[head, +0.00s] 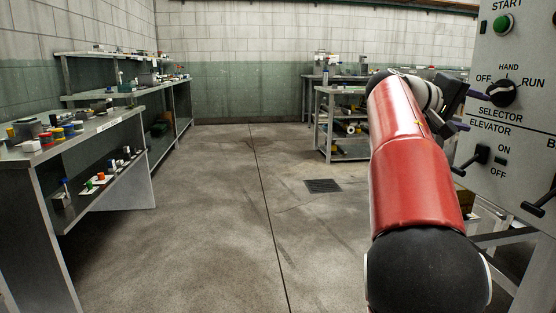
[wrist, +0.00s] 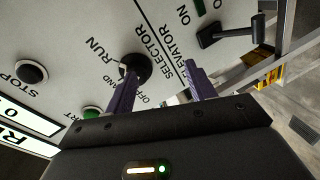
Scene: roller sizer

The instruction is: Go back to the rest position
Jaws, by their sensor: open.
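My gripper (head: 475,111) is at the right in the head view, beside the control panel (head: 530,45). Its two purple fingers are apart with nothing held; they also show in the wrist view (wrist: 160,76). The black selector knob (head: 502,93) is on the panel to the right of the fingers, with OFF, HAND and RUN marked around it. In the wrist view the knob (wrist: 135,67) appears at the tip of the left finger, which partly overlaps it. I cannot tell if they touch, nor exactly where the knob points.
The green start button (head: 504,23) is above the knob and the elevator lever (head: 481,155) is below it. A stop button (wrist: 31,72) shows in the wrist view. Workbenches (head: 48,152) line the left; a shelf cart (head: 322,130) stands farther back. The middle floor is clear.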

